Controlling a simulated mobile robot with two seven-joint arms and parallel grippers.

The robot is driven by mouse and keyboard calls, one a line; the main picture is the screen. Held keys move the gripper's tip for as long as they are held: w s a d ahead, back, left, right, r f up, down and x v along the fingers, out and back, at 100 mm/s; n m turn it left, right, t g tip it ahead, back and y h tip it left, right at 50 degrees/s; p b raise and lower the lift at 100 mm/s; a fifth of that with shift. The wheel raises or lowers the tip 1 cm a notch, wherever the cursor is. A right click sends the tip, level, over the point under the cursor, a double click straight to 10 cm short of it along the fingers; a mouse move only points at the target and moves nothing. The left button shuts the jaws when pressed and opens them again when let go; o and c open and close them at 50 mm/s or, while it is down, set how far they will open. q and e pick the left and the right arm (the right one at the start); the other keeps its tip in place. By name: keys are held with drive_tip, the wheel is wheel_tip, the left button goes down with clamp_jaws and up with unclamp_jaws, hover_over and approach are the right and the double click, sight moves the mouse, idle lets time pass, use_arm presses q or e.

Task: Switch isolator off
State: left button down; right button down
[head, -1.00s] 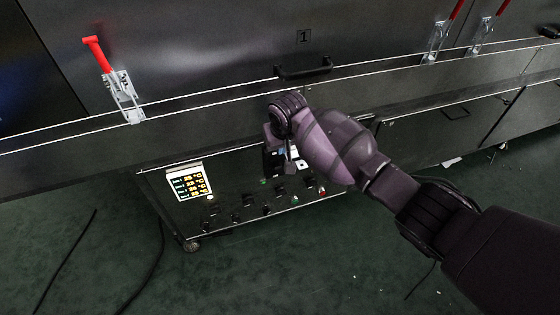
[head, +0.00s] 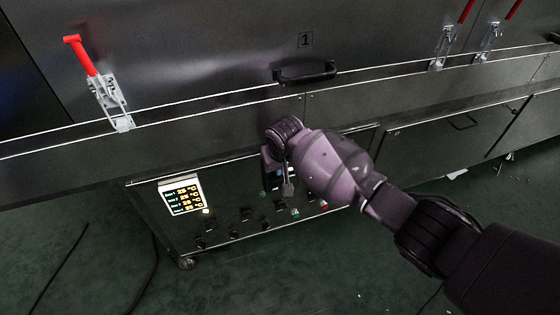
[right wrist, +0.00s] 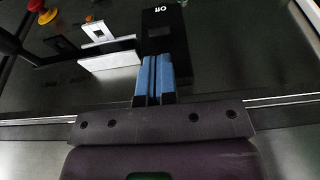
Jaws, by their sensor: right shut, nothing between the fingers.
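In the right wrist view a black block marked "Off" (right wrist: 163,22), seemingly part of the isolator, stands on the dark panel, its lettering upside down. My right gripper (right wrist: 153,78) is shut with its blue fingertips together and nothing between them. The tips overlap the lower end of the block in this view; I cannot tell whether they touch it. In the head view my right gripper (head: 284,186) is in front of the control panel (head: 228,218), and the gripper and forearm hide the isolator there. My left gripper is not in view.
A lit temperature display (head: 181,195) and several dark switches sit on the panel. A red button (right wrist: 46,16) and a white plate (right wrist: 108,60) are near the block. Above are a black door handle (head: 306,75) and a red-handled clamp (head: 103,90).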

sight(278, 179)
drive_tip(key=b+x, duration=0.1)
drive_tip(key=x, duration=0.1)
drive_tip(key=shift+f, duration=0.4)
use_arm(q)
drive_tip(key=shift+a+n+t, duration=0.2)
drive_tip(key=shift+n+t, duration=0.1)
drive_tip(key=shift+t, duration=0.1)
use_arm(e)
drive_tip(key=shift+w+f, duration=0.2)
drive_tip(key=shift+f, duration=0.05)
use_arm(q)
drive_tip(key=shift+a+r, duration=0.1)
use_arm(e)
drive_tip(key=shift+r, duration=0.1)
